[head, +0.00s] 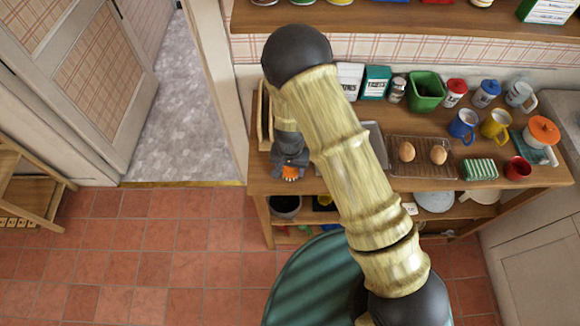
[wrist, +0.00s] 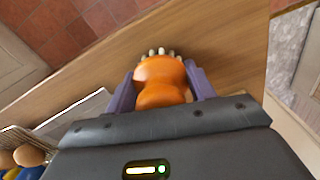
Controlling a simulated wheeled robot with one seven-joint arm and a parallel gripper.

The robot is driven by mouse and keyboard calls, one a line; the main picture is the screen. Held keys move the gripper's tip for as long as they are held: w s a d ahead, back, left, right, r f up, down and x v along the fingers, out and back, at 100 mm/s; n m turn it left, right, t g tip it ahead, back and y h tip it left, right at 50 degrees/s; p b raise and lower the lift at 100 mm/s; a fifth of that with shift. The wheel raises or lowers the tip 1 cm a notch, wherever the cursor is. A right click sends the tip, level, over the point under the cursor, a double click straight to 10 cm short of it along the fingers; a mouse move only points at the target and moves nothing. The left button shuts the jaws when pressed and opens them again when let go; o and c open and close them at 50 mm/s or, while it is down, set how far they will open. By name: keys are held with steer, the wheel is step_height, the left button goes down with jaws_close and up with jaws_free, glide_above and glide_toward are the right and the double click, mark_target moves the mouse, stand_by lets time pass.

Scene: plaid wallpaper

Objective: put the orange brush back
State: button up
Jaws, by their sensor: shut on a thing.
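The orange brush (wrist: 162,82) is between the two purple fingers of my gripper (wrist: 158,74) in the wrist view. Its pale bristles point away from the gripper's body. In the head view only a little of the brush (head: 290,173) shows below my dark gripper (head: 289,160), at the left end of the wooden worktop (head: 330,184), near its front edge. I cannot tell whether the brush touches the wood or hangs just above it.
A wire rack (head: 423,170) with two eggs, a green-striped thing (head: 480,169) and a red mug (head: 517,168) stand to the right. Mugs and containers line the back. An orange round thing (head: 543,131) is at far right. A round green-striped top (head: 315,280) is in front.

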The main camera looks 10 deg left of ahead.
steer(key=shift+f, duration=0.1)
steer(key=o, duration=1)
steer(key=shift+o, duration=0.2)
step_height(320, 180, up, 12)
steer(key=shift+r+b, duration=0.15)
steer(key=shift+b, duration=0.85)
